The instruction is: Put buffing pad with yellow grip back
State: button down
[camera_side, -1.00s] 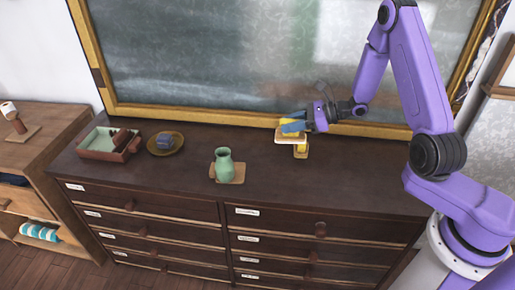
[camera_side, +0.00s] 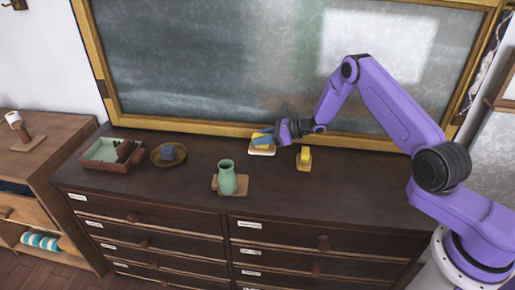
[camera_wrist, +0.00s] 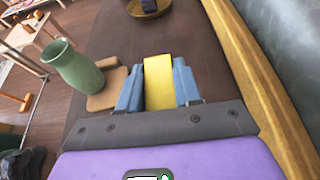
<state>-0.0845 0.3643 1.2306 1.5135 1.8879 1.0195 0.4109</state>
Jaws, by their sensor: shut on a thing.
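My gripper (camera_side: 263,136) is shut on the yellow grip (camera_wrist: 158,85) of a buffing pad. In the side view the pad's pale, flat base (camera_side: 262,151) shows under the blue fingers, near the back of the dark dresser top. I cannot tell whether the base touches the wood or hangs just above it. In the wrist view the yellow grip sits between the two blue fingers; the base is hidden there. A second yellow block (camera_side: 305,153) stands on a small wooden board to the right of the held pad.
A green jug (camera_side: 227,178) stands on a wooden board in front. Further left are a brass dish (camera_side: 181,159) with a grey-blue block and a reddish tray (camera_side: 87,160) with brown items. A gold-framed board (camera_side: 200,128) rises behind. Dresser top between dish and pad is clear.

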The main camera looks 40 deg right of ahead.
aim_at(251, 142)
jog(key=shift+w+f, duration=1.15)
jog(key=shift+f, duration=0.25)
jog(key=shift+w+f, duration=0.1)
jog(key=shift+f, duration=1.55)
jog(key=shift+f, duration=0.15)
jog(key=c, duration=0.8)
grip_release()
